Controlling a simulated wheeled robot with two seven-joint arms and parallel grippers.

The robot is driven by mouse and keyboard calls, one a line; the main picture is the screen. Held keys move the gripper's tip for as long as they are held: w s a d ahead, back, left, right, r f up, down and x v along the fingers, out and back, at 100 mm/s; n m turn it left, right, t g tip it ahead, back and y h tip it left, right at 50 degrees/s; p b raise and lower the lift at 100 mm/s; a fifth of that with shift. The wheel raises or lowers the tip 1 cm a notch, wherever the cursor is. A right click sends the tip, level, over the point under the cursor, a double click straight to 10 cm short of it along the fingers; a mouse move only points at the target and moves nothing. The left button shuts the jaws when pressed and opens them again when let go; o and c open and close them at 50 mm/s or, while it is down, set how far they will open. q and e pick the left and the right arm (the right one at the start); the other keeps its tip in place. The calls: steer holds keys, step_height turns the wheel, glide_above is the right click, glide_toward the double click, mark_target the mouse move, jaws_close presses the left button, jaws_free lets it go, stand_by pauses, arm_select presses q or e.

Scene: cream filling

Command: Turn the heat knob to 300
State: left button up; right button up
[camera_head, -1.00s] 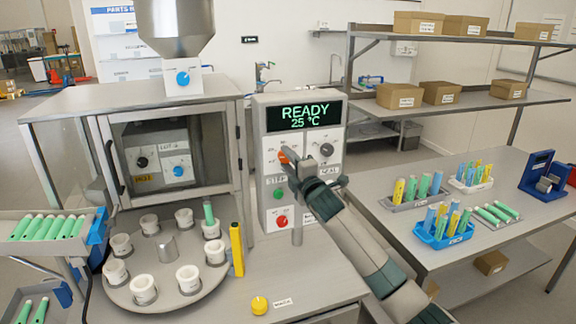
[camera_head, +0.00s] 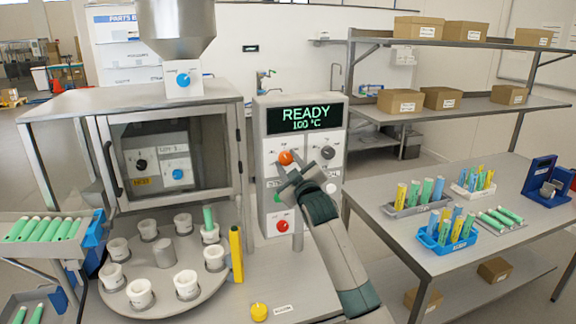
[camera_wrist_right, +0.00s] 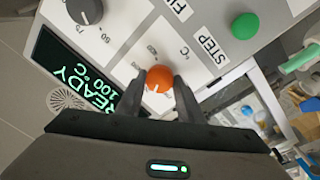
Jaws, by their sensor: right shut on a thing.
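The heat knob is an orange round knob (camera_head: 286,158) on the upper left of the control panel (camera_head: 258,185). In the right wrist view the orange knob (camera_wrist_right: 158,78) sits between my right gripper's fingers, with its white mark towards the fingers. My right gripper (camera_head: 288,170) is shut on this knob, its arm reaching up from the lower right. The display (camera_head: 303,118) reads READY and 100 °C. It also shows in the right wrist view (camera_wrist_right: 88,85). My left gripper is not in view.
A dark knob (camera_head: 327,153) sits right of the orange one. A turntable with white cups (camera_head: 140,292) stands at left. A yellow upright bar (camera_head: 236,254) is near the panel.

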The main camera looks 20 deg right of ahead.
steer(key=m, duration=0.4)
steer(key=shift+m+h, duration=0.3)
steer(key=shift+h, duration=0.1)
steer(key=o, duration=1.1)
steer(key=shift+c, duration=0.2)
steer(key=shift+s, duration=0.1)
steer(key=shift+s+f+b, duration=0.2)
steer(key=shift+s+b, duration=0.25)
steer(key=shift+s, duration=0.4)
steer(key=s+f+b, duration=0.1)
steer(key=s+b, duration=0.4)
steer(key=s, duration=1)
steer(key=shift+s+a, duration=0.2)
